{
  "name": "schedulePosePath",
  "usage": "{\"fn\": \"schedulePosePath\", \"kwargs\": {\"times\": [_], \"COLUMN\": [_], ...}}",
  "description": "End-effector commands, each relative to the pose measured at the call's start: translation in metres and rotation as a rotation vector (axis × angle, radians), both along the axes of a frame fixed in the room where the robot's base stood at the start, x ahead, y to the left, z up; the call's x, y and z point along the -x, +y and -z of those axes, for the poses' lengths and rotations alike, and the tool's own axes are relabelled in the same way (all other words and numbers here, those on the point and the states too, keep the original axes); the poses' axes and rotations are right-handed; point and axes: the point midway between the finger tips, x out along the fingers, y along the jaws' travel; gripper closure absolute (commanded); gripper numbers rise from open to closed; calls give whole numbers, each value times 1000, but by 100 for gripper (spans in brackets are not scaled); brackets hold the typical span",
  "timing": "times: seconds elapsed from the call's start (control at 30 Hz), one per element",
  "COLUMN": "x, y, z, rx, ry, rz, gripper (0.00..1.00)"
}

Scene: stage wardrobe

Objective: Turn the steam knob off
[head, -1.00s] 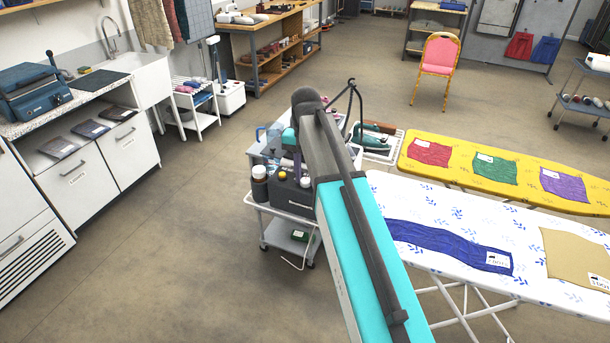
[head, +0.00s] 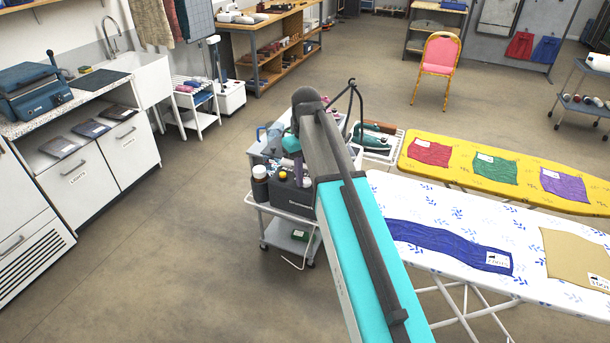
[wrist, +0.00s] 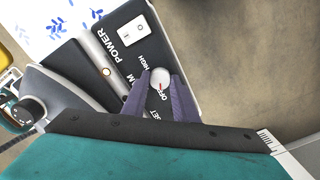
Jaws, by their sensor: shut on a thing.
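The steam knob (wrist: 159,77) is a small pale round dial with a red mark, on the dark panel of the steam unit (wrist: 112,62) in the wrist view. My gripper (wrist: 160,80) is shut on the knob, one purple finger on each side. The red mark lies on the side of the knob toward the printed OFF, and HIGH is printed on the other side. Part of the STEAM lettering is hidden by a finger. In the head view the dark unit (head: 291,196) stands on a small trolley, and my arm covers much of the gripper.
A white power switch (wrist: 133,31) is on the same panel. A blue-patterned ironing board (head: 450,221) and a yellow one (head: 445,183) are to the right. The floor at left is clear.

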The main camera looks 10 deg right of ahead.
Motion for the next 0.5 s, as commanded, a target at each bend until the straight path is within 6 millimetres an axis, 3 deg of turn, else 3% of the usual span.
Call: {"fn": "schedulePosePath", "kwargs": {"times": [0.5], "x": [-2], "y": [0], "z": [-1], "rx": [0], "ry": [-7], "rz": [-95], "gripper": [96]}}
